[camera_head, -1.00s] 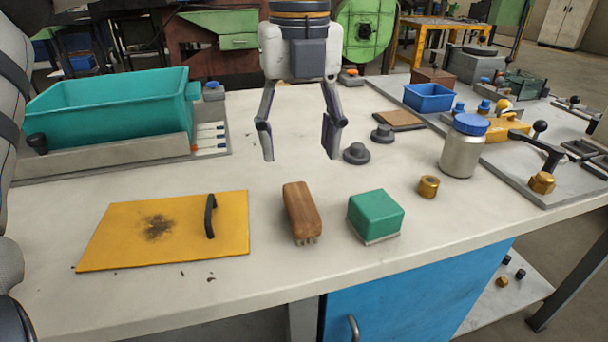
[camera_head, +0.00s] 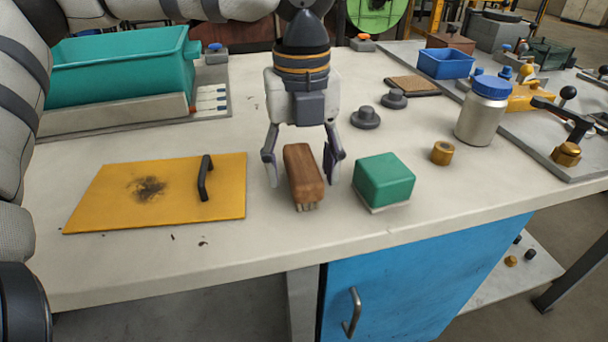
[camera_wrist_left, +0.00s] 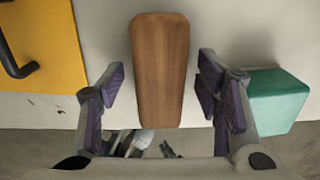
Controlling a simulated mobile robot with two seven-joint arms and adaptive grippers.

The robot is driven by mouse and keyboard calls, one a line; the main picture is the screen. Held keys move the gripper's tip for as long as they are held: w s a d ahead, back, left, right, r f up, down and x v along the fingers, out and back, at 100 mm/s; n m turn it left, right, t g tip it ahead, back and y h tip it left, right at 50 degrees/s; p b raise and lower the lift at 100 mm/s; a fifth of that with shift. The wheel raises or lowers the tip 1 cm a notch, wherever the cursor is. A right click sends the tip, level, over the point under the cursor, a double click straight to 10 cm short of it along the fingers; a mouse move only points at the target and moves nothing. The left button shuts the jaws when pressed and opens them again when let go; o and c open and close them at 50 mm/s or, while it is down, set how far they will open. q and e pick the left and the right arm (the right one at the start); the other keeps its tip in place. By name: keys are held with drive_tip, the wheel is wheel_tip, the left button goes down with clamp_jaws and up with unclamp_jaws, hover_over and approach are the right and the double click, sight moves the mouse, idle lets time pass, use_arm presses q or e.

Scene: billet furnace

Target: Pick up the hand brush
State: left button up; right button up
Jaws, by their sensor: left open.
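The hand brush (camera_head: 304,178) has a brown wooden back and pale bristles at its near end. It lies on the light workbench between a yellow plate and a green block. My left gripper (camera_head: 304,180) is open and points down over the brush, with one finger on each side of it. In the left wrist view the brush (camera_wrist_left: 159,70) lies lengthwise between the two open fingers (camera_wrist_left: 160,95), with a gap on both sides. The fingers do not visibly touch it. My right gripper is not in view.
The yellow plate (camera_head: 110,193) with a black handle lies to the left. The green block (camera_head: 384,180) stands close to the right finger. A brass nut (camera_head: 442,153) and a jar (camera_head: 482,115) stand further right. A teal bin (camera_head: 120,70) is at the back left.

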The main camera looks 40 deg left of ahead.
use_arm(q)
drive_tip(key=shift+r, duration=0.1)
drive_tip(key=c, duration=1.3)
drive_tip(key=shift+r, duration=0.1)
